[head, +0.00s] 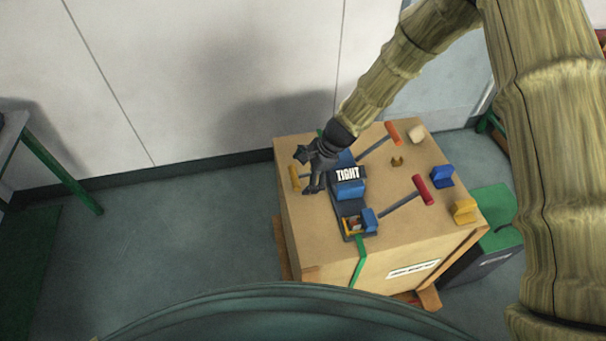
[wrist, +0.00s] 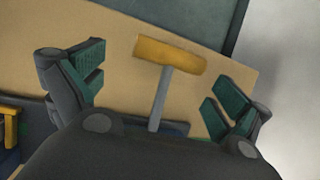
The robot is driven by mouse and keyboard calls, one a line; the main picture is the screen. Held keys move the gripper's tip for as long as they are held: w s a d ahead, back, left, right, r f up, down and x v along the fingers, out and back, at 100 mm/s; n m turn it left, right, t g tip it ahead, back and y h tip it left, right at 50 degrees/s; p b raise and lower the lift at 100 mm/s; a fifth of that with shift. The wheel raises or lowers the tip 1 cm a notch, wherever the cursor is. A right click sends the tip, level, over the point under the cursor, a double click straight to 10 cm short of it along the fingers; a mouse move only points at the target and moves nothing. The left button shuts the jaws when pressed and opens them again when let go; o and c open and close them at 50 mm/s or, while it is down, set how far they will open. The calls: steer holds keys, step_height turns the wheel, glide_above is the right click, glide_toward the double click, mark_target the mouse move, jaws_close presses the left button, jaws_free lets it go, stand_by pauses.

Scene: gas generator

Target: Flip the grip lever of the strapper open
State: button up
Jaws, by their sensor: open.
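The strapper (head: 349,189), blue and dark grey with a "TIGHT" label, sits on top of a large cardboard box (head: 405,225). T-shaped levers with coloured handles stick out from it: a yellow handle (head: 295,178) at left, an orange handle (head: 392,134) at back and a red handle (head: 423,189) at right. My gripper (head: 307,172) is open at the strapper's left side, by the yellow handle. In the wrist view, the yellow handle (wrist: 171,54) and its grey shaft lie between my spread fingers (wrist: 158,88), apparently untouched. I cannot tell which lever is the grip lever.
A green strap (head: 359,263) runs down the box's front. Blue (head: 442,177) and yellow (head: 464,211) blocks and a beige piece (head: 416,134) lie on the box's right. A wall (head: 200,80) stands behind; the floor (head: 180,240) at left is clear.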

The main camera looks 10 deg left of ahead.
steer(key=shift+x, duration=0.95)
steer(key=shift+d+r, duration=0.1)
steer(key=shift+r, duration=0.05)
steer(key=c, duration=1.6)
steer(key=shift+r, duration=0.1)
